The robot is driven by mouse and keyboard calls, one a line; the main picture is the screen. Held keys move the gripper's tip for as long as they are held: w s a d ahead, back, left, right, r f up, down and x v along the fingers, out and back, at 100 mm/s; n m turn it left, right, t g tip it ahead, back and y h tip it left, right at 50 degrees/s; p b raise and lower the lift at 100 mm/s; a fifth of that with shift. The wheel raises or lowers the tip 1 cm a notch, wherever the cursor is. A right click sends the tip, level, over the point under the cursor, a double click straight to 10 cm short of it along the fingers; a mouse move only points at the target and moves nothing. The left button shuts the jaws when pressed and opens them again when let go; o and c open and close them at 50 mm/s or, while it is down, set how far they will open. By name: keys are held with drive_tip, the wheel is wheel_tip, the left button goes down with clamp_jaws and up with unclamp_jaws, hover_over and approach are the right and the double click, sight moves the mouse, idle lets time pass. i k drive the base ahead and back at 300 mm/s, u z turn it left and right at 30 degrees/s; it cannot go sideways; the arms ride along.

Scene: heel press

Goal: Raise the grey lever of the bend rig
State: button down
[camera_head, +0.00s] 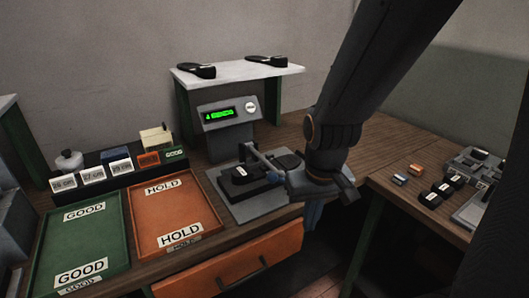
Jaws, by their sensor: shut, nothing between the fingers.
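The bend rig stands on a grey base plate (255,208) on the bench, with a black shoe-like piece (243,178) bearing a white label. A grey bar that looks like its lever (263,159) slants from an upright post down to the right, toward my wrist. My gripper (312,212) is shut and empty. It hangs at the right side of the rig by the bench's front edge, and my arm comes down from the upper right. My wrist hides the lever's right end and part of the rig. I cannot tell whether the gripper touches the lever.
A display box (228,114) with green digits stands behind the rig, before a white shelf (238,74) holding two black soles. A green GOOD tray (82,241) and an orange HOLD tray (177,216) lie left. An orange drawer (239,262) is below. Several small parts lie on the right bench (400,197).

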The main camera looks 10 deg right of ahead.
sight(267, 166)
drive_tip(key=i, duration=0.2)
drive_tip(key=u, duration=0.15)
drive_tip(key=k, duration=1.35)
drive_tip(key=u, duration=0.45)
drive_tip(key=i, duration=0.45)
drive_tip(key=u, duration=0.55)
drive_tip(key=i, duration=1.05)
drive_tip(key=z, duration=0.65)
